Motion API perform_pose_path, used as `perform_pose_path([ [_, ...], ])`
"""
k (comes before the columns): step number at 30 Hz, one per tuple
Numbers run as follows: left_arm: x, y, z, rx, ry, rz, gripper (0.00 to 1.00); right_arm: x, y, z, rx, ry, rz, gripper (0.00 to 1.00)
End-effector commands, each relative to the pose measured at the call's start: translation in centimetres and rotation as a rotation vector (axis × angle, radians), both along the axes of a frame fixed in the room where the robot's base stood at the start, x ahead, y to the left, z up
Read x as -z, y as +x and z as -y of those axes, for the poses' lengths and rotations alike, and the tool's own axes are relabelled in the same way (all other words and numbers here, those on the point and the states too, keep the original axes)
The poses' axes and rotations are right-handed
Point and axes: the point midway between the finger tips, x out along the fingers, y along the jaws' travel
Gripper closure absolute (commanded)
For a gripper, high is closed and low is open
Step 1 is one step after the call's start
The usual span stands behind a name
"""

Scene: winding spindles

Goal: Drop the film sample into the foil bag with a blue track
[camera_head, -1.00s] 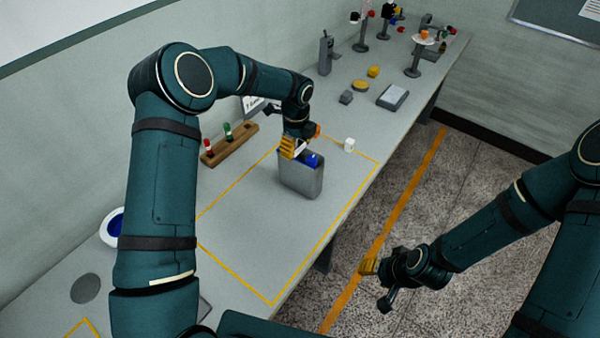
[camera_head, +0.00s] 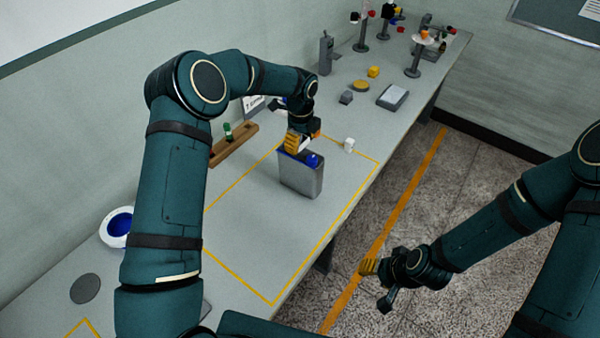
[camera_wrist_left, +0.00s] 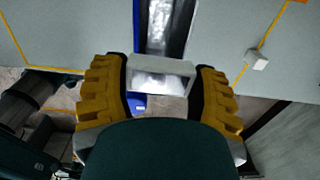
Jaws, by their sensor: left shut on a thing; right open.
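The foil bag (camera_head: 301,181) stands upright on the bench inside the yellow outline, grey with blue at its top. In the left wrist view its shiny interior and blue edges (camera_wrist_left: 140,30) show beyond my fingers. My left gripper (camera_head: 292,145) is above the bag's left top edge. In the wrist view its yellow-padded fingers (camera_wrist_left: 160,95) are shut on a pale box-shaped piece, the film sample (camera_wrist_left: 160,68). I cannot tell whether the sample's lower end is within the bag's mouth. My right gripper (camera_head: 375,283) is open and empty over the floor.
A small white block (camera_head: 349,144) stands right of the bag. A wooden rack (camera_head: 236,147) with a green-topped item is behind my left arm. A yellow disc (camera_head: 360,85), cubes and spindle stands are farther back. The outlined area in front of the bag is clear.

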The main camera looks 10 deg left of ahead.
Motion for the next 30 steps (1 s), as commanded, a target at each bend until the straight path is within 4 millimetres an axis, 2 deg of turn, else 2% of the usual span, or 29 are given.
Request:
perform_pose_path([
  [11, 0.3, 0.0, 0.0, 0.0, 0.0, -0.001, 0.55, 0.2, 0.0, 0.0, 0.0, 0.0, 0.0, 0.53],
  [30, 2.6, 0.0, 0.0, 0.0, 0.0, -0.001, 0.55, 1.7, 0.0, 0.0, 0.0, 0.0, 0.0, 0.53],
])
